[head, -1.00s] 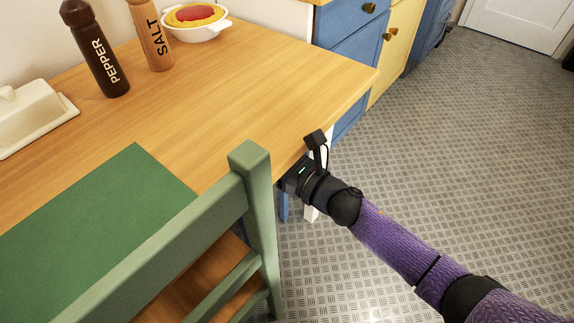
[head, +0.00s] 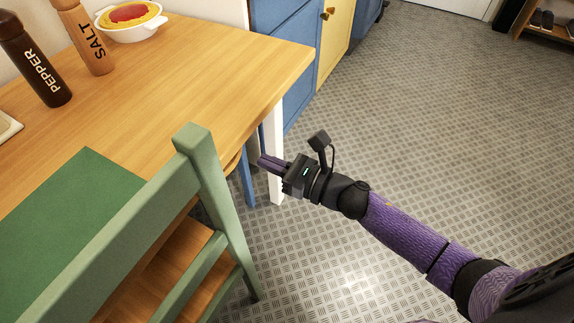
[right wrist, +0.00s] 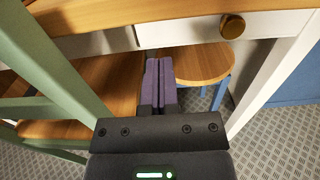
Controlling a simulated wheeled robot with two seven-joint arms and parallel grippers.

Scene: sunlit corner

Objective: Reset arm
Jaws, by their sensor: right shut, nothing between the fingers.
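My right arm comes in from the lower right in the head view. Its right gripper (head: 262,162) is shut and empty, beside the table's near right corner and to the right of the green chair (head: 195,150). In the right wrist view the two purple fingers (right wrist: 158,85) lie together with nothing between them. They point under the wooden table (head: 215,75), toward a round wooden stool seat (right wrist: 200,65). My left gripper does not show in these views.
A white table leg (head: 276,150) stands near my fingertips. On the table are a pepper mill (head: 35,65), a salt mill (head: 88,40), a white dish (head: 130,25) and a green mat (head: 75,215). Blue cabinets (head: 290,50) stand behind. The metal floor (head: 430,130) at right is clear.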

